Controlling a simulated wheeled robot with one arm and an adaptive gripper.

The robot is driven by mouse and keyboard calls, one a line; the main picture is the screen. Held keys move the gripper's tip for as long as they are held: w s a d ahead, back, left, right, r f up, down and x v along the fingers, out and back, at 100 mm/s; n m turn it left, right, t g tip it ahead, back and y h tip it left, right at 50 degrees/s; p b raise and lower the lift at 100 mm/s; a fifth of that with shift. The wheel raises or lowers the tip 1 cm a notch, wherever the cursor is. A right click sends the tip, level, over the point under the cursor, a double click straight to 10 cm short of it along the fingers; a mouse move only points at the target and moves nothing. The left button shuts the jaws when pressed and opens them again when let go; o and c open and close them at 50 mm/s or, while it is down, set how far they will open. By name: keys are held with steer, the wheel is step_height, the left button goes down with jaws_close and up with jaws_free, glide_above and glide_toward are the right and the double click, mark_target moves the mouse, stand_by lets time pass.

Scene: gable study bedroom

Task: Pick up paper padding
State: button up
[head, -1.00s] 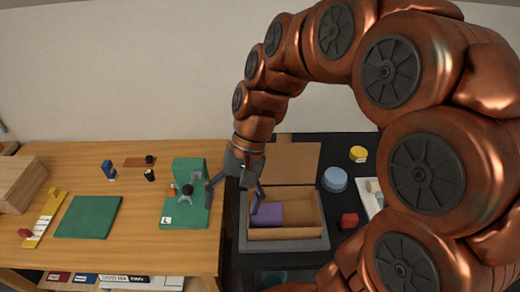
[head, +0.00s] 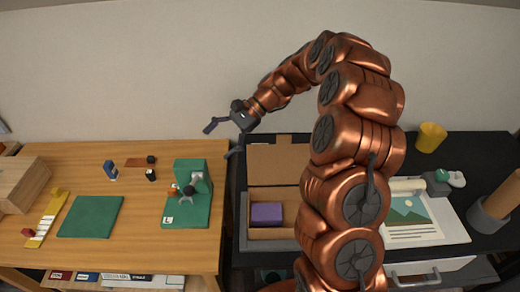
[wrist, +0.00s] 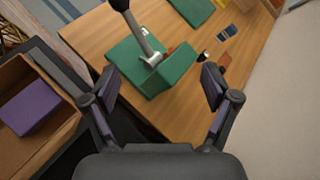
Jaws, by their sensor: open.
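I cannot tell any object for certain as the paper padding. A cream rolled piece (head: 407,184) lies at the back of a white picture sheet (head: 420,234) on the right of the dark table; its material is unclear. An open cardboard box (head: 273,233) holds a purple block (head: 266,213), also in the wrist view (wrist: 30,108). My gripper (head: 221,140) is open and empty, raised above and left of the box. In the wrist view its spread fingers (wrist: 160,88) have the green stand (wrist: 163,78) beyond them. My arm hides part of the dark table.
The wooden table (head: 130,212) on the left bears a green mat (head: 91,216), a yellow strip (head: 44,218) and a wooden box (head: 18,183). A yellow cup (head: 430,137) and a grey holder (head: 488,216) stand at the right.

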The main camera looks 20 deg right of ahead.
steer(key=w+d+f+m+t+p, duration=0.1)
steer(key=w+d+f+m+t, duration=0.1)
steer(key=d+f, duration=0.3)
steer(key=w+d+f+m+t, duration=0.2)
steer(key=d+f+m, duration=0.3)
steer(key=d, duration=0.5)
steer(key=w+d+f+m+t+y+p, duration=0.1)
steer(key=w+d+f+m+t, duration=0.1)
steer(key=d, duration=0.6)
steer(key=shift+w+d+f+m+p, duration=0.1)
steer(key=shift+w+f+m+p, duration=0.1)
steer(key=shift+w+f+m, duration=0.45)
steer(key=shift+w+d+f+m+p, duration=0.2)
steer(key=shift+w+f, duration=0.45)
steer(key=shift+f, duration=0.5)
steer(key=shift+f+p+x, duration=0.2)
steer(key=shift+p+x, duration=1.6)
steer(key=shift+x, duration=2.2)
steer(key=shift+s+d, duration=0.1)
steer(key=c, duration=1)
